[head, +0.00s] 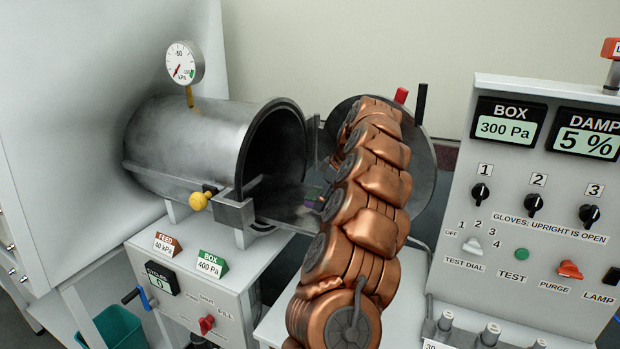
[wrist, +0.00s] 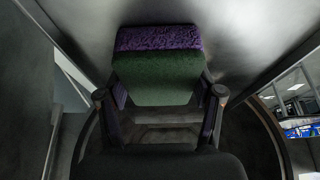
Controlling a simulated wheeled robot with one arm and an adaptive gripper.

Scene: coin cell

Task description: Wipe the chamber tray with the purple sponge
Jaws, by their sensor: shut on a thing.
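The sponge (wrist: 158,75), purple along one side and green on the other, is in my gripper (wrist: 161,93) in the wrist view, between the two fingers. Its purple side faces the grey metal surface of the chamber tray (wrist: 235,35); I cannot tell whether they touch. In the head view the tray (head: 285,211) sticks out of the open mouth of the round metal chamber (head: 185,140). My gripper is beside the tray there, mostly hidden behind my copper arm, with the sponge barely visible.
The round chamber door (head: 421,155) stands open behind my arm. A yellow knob (head: 197,201) is at the chamber's front. A pressure gauge (head: 184,63) rises above it. A control panel (head: 545,190) with dials stands right, and a teal bin (head: 118,325) is low left.

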